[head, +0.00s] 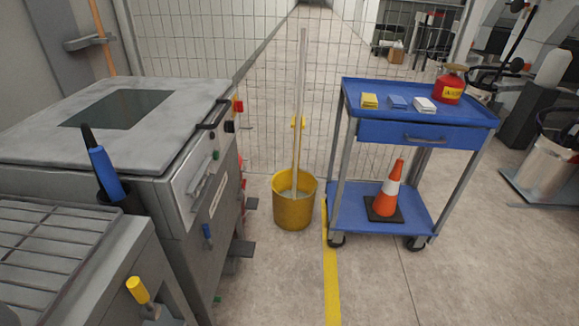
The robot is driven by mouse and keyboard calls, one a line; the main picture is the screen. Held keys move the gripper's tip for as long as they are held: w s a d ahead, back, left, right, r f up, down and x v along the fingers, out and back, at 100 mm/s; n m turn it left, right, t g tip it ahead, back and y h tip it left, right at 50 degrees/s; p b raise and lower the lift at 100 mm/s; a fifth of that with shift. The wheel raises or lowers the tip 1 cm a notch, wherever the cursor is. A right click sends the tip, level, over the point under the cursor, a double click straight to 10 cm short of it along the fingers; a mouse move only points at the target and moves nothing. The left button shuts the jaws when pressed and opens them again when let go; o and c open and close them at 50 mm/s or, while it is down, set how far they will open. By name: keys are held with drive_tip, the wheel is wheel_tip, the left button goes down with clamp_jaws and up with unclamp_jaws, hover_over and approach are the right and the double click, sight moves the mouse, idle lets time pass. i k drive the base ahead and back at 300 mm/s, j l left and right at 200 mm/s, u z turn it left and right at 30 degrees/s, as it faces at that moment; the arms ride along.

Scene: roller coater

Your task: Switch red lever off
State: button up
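The grey roller coater machine (185,190) fills the left side of the head view. A small red part (238,105) sticks out at its far right corner, beside a dark knob. Another red part (242,167) shows partly behind the machine's right edge, lower down. I cannot tell which of these is the red lever, or its position. A yellow-headed lever (138,290) and a small blue lever (207,231) are on the near side. My gripper is not in view.
A yellow bucket (293,212) with a long handle stands on the floor right of the machine. A blue cart (375,215) carries a traffic cone (386,190) and a red can (450,88). A wire fence (270,100) closes the back. The near floor is clear.

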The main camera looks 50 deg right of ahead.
sight(243, 188)
drive_tip(key=i+l+z, duration=0.7)
drive_tip(key=i+l, duration=0.4)
